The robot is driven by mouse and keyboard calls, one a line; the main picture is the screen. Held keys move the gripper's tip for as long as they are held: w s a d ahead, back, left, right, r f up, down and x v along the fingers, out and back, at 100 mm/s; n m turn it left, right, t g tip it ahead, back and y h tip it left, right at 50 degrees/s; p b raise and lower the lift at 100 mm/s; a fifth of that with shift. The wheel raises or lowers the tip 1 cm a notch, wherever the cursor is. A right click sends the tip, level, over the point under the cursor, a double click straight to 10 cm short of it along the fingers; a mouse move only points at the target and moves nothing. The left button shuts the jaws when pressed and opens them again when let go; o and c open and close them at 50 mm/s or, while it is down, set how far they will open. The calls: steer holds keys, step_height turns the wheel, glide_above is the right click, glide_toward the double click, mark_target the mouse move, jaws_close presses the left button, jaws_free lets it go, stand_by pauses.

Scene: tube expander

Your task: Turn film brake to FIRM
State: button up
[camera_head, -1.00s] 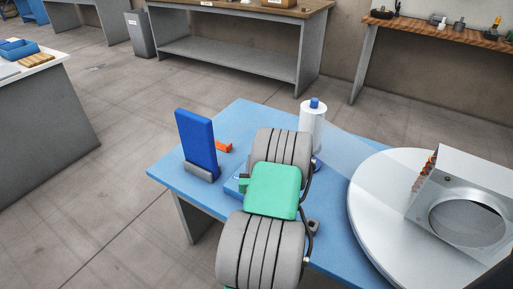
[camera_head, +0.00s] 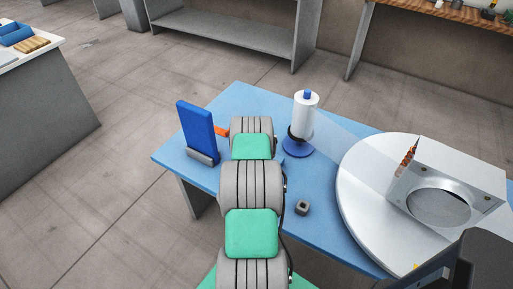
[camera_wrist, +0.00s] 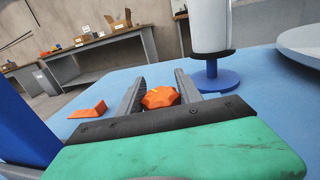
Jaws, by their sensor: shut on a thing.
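An orange faceted knob (camera_wrist: 160,97), which looks like the film brake, sits between the fingers of my gripper (camera_wrist: 160,80) in the wrist view. My gripper is shut on it. An orange wedge (camera_wrist: 88,109) lies to the left of the knob, apart from it; an orange piece (camera_head: 221,131) also shows in the head view beside my arm. The white film roll (camera_head: 304,115) stands upright on a round blue base (camera_head: 298,149), beyond and right of my gripper. In the head view my arm hides the knob and fingers. No FIRM marking is readable.
A blue upright panel (camera_head: 197,130) in a grey foot stands at the left of the blue table (camera_head: 240,95). Clear film runs from the roll toward a white turntable (camera_head: 355,190) bearing a silver box (camera_head: 470,185). A small dark block (camera_head: 302,208) lies right of my arm.

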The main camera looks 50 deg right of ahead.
steer(key=shift+r, duration=0.1)
steer(key=o, duration=1.4)
steer(key=shift+c, duration=0.2)
step_height(320, 180, up, 3)
steer(key=shift+r, duration=0.1)
steer(key=s+a+r, duration=0.9)
steer(key=a, duration=0.1)
steer(key=shift+a+r, duration=0.35)
steer(key=shift+a, duration=0.05)
